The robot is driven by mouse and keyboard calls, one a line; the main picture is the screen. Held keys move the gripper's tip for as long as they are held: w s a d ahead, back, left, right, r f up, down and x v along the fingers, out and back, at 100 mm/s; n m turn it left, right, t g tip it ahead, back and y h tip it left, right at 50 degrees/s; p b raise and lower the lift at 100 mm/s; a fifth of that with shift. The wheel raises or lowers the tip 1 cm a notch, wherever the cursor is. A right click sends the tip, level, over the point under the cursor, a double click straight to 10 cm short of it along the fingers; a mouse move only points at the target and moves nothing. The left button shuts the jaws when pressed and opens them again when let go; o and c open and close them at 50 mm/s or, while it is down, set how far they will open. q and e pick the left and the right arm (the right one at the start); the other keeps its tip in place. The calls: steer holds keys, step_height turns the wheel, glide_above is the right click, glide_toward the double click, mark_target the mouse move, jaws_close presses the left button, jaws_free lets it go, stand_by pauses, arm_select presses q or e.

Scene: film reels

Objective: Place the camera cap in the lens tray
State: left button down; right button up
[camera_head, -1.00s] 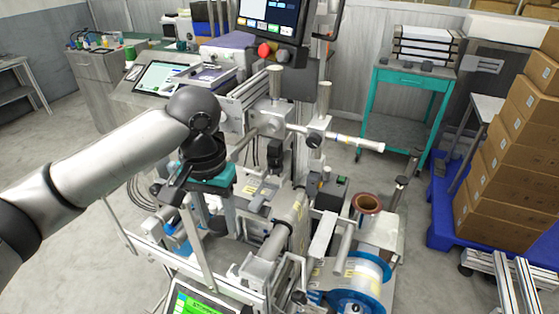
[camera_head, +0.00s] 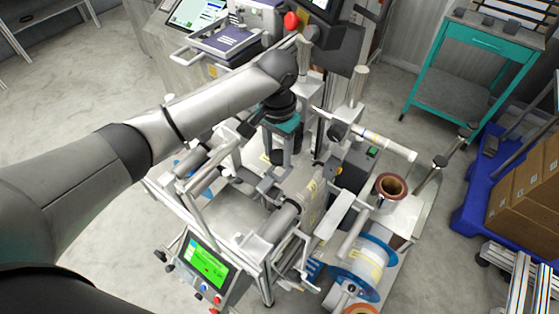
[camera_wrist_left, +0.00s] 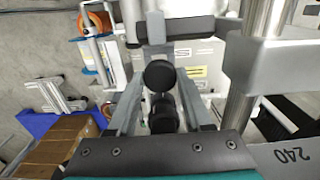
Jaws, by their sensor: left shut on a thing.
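My left gripper (camera_head: 284,152) points down over the middle of the film machine, below its two upright posts. In the left wrist view its fingers (camera_wrist_left: 158,78) are closed in on a black round piece, which looks like the camera cap (camera_wrist_left: 159,74). A second dark round shape (camera_wrist_left: 163,114) shows between the fingers, nearer the palm. In the head view the arm and fingers hide the cap. I cannot make out the lens tray for certain in either view. My right gripper is out of view.
The machine has rollers, a blue-edged reel (camera_head: 360,265), a copper-coloured roll (camera_head: 391,187) and a green-screen panel (camera_head: 205,262). A metal post (camera_wrist_left: 258,65) stands close beside the gripper. A teal table (camera_head: 484,45) and cartons (camera_head: 533,187) stand right.

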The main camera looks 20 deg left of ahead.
mark_target(279, 155)
arm_select(q)
steer(key=shift+w+f, duration=0.1)
steer(key=shift+f, duration=2.1)
steer(key=shift+f, duration=0.15)
steer(key=shift+c, duration=1.6)
jaws_free()
step_height(279, 155, up, 12)
steer(key=shift+r+p, duration=0.2)
steer(key=shift+p, duration=0.2)
steer(key=shift+d, duration=0.1)
